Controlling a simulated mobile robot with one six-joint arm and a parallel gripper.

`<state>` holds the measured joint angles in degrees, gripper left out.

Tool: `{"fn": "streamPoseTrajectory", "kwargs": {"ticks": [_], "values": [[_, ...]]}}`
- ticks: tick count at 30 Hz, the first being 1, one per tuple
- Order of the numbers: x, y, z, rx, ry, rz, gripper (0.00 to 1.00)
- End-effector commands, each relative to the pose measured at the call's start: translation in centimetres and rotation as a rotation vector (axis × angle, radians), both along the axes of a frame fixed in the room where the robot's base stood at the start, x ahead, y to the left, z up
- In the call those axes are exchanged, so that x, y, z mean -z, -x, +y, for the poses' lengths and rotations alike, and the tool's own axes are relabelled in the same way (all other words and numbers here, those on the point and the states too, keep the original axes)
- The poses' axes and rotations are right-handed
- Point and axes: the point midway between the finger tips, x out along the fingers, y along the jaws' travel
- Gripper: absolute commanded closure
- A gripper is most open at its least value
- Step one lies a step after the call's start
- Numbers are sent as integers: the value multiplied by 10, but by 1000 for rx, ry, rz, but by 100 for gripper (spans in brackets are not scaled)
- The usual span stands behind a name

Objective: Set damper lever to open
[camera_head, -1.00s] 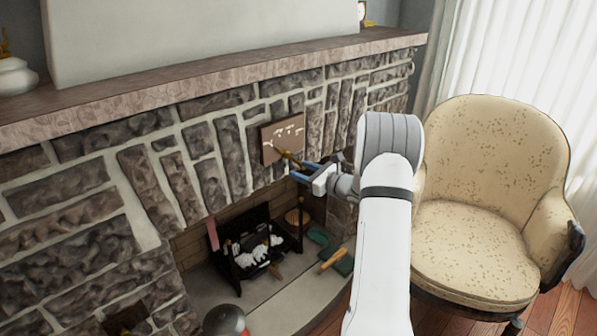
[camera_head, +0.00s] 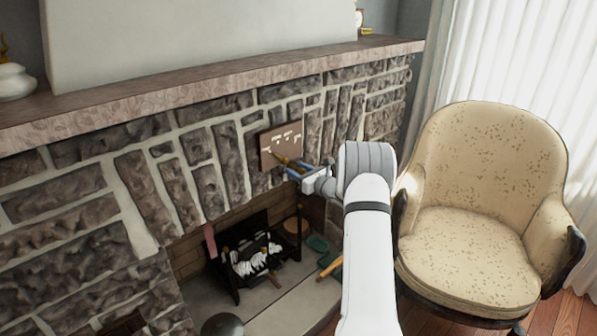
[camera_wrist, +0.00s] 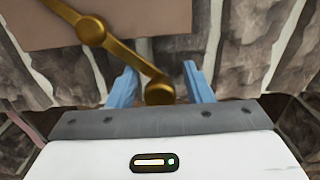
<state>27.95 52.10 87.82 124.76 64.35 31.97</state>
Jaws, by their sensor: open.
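The damper lever (camera_head: 282,159) is a brass arm on a brown plate (camera_head: 280,142) set in the stone front above the firebox. In the wrist view the lever (camera_wrist: 128,60) slopes from a round pivot at upper left down to a round knob (camera_wrist: 159,92) at lower right. My gripper (camera_head: 292,170) is open, with its blue fingers at the lever's lower end. In the wrist view the knob lies between the two fingers of my gripper (camera_wrist: 160,82), with a gap visible on each side. The plate's lettering is too small to read.
A stone mantel (camera_head: 220,85) runs above the plate. Below is the firebox with a black grate (camera_head: 250,255) and tools on the hearth (camera_head: 290,305). A cream armchair (camera_head: 480,210) stands close to the right of my arm.

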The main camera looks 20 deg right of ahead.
Motion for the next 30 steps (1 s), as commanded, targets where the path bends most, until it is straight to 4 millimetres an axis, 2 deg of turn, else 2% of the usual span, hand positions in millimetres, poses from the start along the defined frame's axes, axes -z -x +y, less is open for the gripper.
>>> {"fn": "streamPoseTrajectory", "kwargs": {"ticks": [3, 20, 30], "values": [[0, 0, 0, 0, 0, 0, 55], [-1, 0, -1, 1, 0, -2, 100], [-2, 1, -5, 8, -11, 0, 100]]}}
